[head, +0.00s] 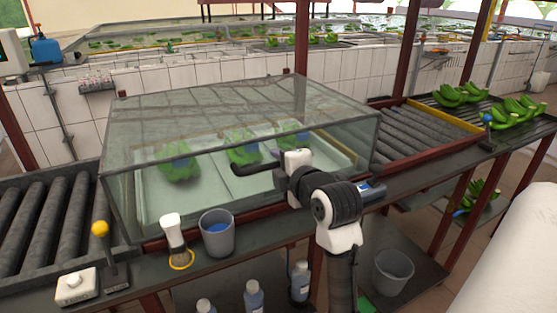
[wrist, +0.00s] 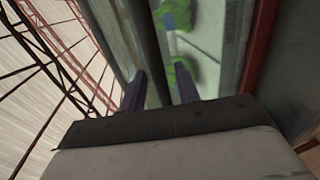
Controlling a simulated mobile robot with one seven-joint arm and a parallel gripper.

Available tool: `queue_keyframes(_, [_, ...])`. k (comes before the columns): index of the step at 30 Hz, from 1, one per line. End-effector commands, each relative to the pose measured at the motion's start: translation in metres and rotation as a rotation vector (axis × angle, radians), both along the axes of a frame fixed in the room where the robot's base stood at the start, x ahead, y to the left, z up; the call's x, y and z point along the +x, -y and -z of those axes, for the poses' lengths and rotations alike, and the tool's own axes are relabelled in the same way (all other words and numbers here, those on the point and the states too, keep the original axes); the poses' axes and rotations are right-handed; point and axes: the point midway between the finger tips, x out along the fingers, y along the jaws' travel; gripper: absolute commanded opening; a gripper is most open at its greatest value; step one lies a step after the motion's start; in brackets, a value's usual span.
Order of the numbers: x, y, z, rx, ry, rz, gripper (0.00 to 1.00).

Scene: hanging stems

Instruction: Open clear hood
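The clear hood (head: 150,210) is a see-through box over a pale tray on the bench. It looks closed, and several green banana bunches (head: 242,150) show inside. A dark bar handle (head: 250,168) runs across its front. My gripper (head: 277,155) is at the handle's right end, in front of the hood. In the wrist view, my gripper's dark fingers (wrist: 161,88) stand apart, with the dark handle bar (wrist: 150,45) running between them. A narrow gap shows beside the right finger. I cannot tell whether either finger touches the bar.
A grey cup (head: 217,238) and a white-handled brush (head: 175,240) stand on the ledge before the hood. A yellow-knobbed lever (head: 101,230) is at left. Roller conveyors (head: 425,136) flank the hood. Bananas (head: 515,112) lie at far right.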

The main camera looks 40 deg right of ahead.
Motion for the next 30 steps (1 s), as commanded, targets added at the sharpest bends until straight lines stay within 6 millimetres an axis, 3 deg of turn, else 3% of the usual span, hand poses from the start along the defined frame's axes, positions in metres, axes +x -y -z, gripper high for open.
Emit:
queue_keyframes(11, [0.0067,0.0014,0.0020,-0.001,0.000,0.000,0.32])
queue_keyframes(19, [0.0064,0.0013,0.0019,0.000,0.000,0.000,0.00])
queue_keyframes(30, [0.0058,0.0012,-0.0053,-0.001,0.001,0.000,0.00])
